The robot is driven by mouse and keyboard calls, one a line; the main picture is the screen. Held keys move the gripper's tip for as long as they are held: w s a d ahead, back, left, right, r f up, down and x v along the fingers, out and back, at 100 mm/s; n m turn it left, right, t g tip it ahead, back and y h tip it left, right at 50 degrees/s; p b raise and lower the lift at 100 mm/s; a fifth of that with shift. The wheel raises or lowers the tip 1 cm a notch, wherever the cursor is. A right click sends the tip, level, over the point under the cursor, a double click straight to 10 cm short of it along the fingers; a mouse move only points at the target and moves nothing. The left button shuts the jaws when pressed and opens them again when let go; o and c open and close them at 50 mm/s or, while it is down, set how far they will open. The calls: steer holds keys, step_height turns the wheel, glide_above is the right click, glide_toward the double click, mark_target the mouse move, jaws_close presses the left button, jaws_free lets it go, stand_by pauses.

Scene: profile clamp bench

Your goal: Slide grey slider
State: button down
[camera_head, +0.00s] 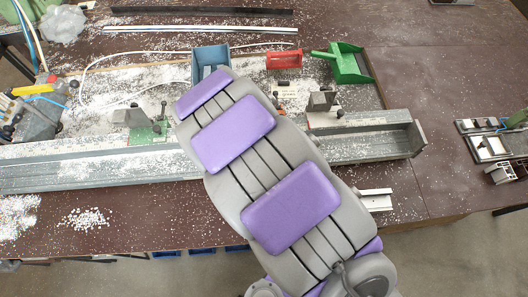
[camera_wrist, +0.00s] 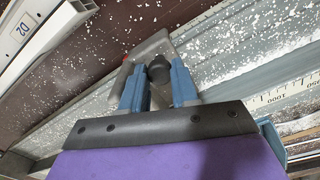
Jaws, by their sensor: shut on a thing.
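The grey slider (camera_wrist: 150,46) is a light grey angular piece with a dark round knob, at the centre of the wrist view. It sits at the edge of the long grey metal profile (camera_wrist: 235,55). My gripper (camera_wrist: 154,78) has its two blue fingers on either side of the slider's knob and is shut on it. The fingers partly cover the slider's lower part. In the head view my grey and purple arm hides the gripper and the slider. The profile (camera_head: 80,172) shows there on both sides of the arm.
A green clamp block (camera_head: 148,130) and a dark grey block (camera_head: 322,99) stand behind the profile. A blue bin (camera_head: 208,58), a red holder (camera_head: 284,59) and a green bin (camera_head: 350,65) are farther back. White chips litter the brown bench.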

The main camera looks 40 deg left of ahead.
steer(key=s+a+p, duration=0.1)
steer(key=s+a, duration=0.6)
steer(key=shift+s+a, duration=0.15)
steer(key=c, duration=1.1)
jaws_free()
steer(key=shift+c, duration=0.2)
